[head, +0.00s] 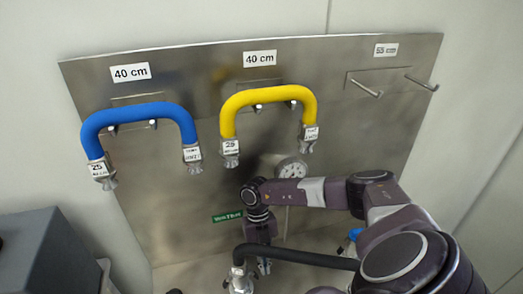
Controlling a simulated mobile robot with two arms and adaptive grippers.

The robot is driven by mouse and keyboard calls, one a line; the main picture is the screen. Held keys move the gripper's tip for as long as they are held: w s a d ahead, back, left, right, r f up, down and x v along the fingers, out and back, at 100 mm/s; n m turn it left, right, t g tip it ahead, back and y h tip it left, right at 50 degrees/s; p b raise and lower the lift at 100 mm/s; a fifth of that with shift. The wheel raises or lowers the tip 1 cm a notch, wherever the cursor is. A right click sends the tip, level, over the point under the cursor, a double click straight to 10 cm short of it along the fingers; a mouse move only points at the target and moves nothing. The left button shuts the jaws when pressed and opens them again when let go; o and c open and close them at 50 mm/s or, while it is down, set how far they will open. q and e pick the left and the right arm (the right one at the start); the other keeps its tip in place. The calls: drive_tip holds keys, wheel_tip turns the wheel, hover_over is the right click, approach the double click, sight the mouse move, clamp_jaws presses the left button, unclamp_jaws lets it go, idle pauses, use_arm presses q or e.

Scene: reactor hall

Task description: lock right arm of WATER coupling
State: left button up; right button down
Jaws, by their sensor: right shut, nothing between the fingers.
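A green label (227,217), apparently reading WATER, is on the lower part of the steel panel. Below it, a metal coupling (240,281) sits at the left end of a black hose (300,257), near the bottom edge. Its locking arms are too small to make out. My right gripper (264,266) points down beside the coupling, just to its right, behind the hose. It is shut and empty; whether it touches the coupling I cannot tell. My left gripper is not in view.
The steel panel (170,215) carries a blue hose (138,112) and a yellow hose (268,94) on pegs, with bare pegs (367,89) at right. A gauge (291,170) is behind my right arm. A grey box (45,255) stands at lower left.

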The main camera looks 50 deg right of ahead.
wheel_tip(320, 180, up, 6)
drive_tip(key=p, duration=0.1)
idle(0.4)
